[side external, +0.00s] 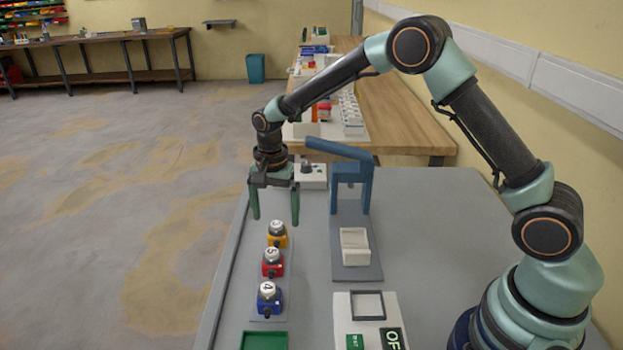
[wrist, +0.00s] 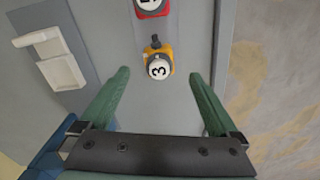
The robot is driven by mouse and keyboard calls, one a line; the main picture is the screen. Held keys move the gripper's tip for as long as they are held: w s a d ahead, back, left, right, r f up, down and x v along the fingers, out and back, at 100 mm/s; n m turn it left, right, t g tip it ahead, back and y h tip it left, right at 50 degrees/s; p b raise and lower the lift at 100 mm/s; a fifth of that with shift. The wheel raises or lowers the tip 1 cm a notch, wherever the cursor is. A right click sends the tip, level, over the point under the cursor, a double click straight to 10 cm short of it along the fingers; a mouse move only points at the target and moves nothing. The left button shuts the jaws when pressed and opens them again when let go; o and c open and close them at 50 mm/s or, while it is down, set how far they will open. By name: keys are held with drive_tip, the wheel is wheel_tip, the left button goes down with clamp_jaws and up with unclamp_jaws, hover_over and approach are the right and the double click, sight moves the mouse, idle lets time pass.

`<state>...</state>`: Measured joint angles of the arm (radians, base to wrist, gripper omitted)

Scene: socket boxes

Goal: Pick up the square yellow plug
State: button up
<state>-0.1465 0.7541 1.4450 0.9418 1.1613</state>
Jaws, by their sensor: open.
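The square yellow plug (side external: 277,240) stands upright in a row on a grey strip, the farthest of the row in the side view. In the wrist view, the yellow plug (wrist: 168,53) has a white round top with a black 3 and a small dark knob beside it. My gripper (side external: 275,220) is open and empty, pointing down above and slightly beyond the plug. In the wrist view, my green fingers (wrist: 160,75) are spread wide, with the plug beyond their tips and roughly centred.
A red plug (side external: 272,264) and a blue plug (side external: 269,299) stand nearer in the row. To the right are a white block (side external: 354,246) on a grey plate and a blue frame (side external: 365,190). A green tray (side external: 264,340) and a switch panel lie in front.

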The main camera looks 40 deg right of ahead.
sight(276, 224)
wheel_tip(276, 224, down, 5)
drive_tip(key=shift+s+r, duration=0.1)
clamp_jaws()
idle(0.3)
